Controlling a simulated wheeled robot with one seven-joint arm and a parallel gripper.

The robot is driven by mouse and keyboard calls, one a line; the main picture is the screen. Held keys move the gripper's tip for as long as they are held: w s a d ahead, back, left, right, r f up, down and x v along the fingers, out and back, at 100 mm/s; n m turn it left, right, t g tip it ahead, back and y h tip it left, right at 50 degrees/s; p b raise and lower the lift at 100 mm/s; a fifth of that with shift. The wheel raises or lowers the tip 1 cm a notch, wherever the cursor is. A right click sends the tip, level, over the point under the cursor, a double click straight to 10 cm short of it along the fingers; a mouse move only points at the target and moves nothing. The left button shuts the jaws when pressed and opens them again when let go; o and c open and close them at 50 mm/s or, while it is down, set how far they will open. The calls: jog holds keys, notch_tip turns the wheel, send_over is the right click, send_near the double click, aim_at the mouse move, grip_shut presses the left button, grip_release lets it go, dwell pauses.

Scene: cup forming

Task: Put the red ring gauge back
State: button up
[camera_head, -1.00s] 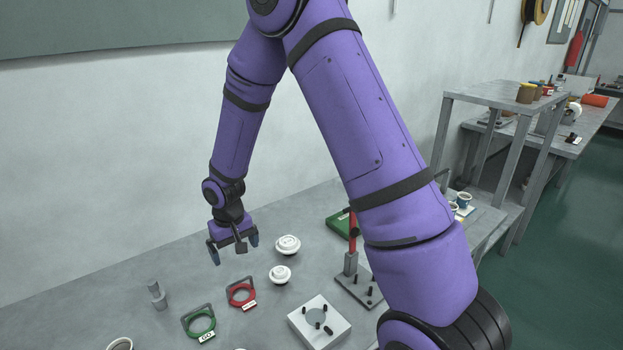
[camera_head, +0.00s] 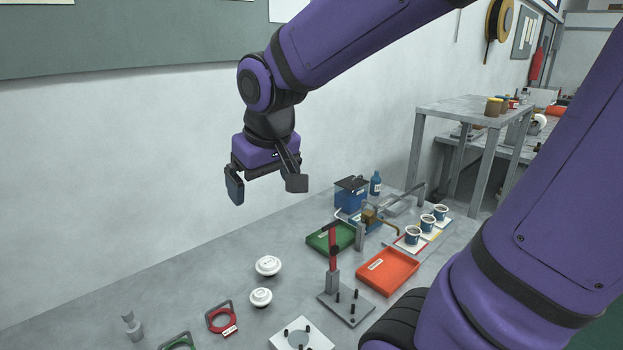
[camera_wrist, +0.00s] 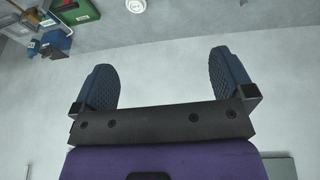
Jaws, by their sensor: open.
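The red ring gauge (camera_head: 222,320) lies on the grey bench at the lower left in the head view, in a dark angular frame with a small label at its front. The green ring gauge (camera_head: 178,345) is to its left, cut off by the bottom edge. My gripper (camera_head: 262,192) is raised well above the bench, near the wall, and is open with nothing between its fingers. In the wrist view my gripper (camera_wrist: 162,82) shows both padded fingers wide apart, with only a plain pale surface between them. The ring gauges are not seen there.
Two white round parts (camera_head: 266,266) stand right of the red gauge. A plate with a red-handled clamp (camera_head: 333,270), a green tray (camera_head: 330,237), a red tray (camera_head: 388,271) and several cups (camera_head: 427,222) stand further right. A grey peg (camera_head: 132,327) stands at the left.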

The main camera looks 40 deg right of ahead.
jog(key=s+r+t, duration=0.1)
jog(key=s+r, duration=0.2)
jog(key=s, duration=0.8)
jog(key=shift+s+d+r+y, duration=0.15)
jog(key=shift+d+r+y, duration=0.2)
jog(key=shift+r+y, duration=0.05)
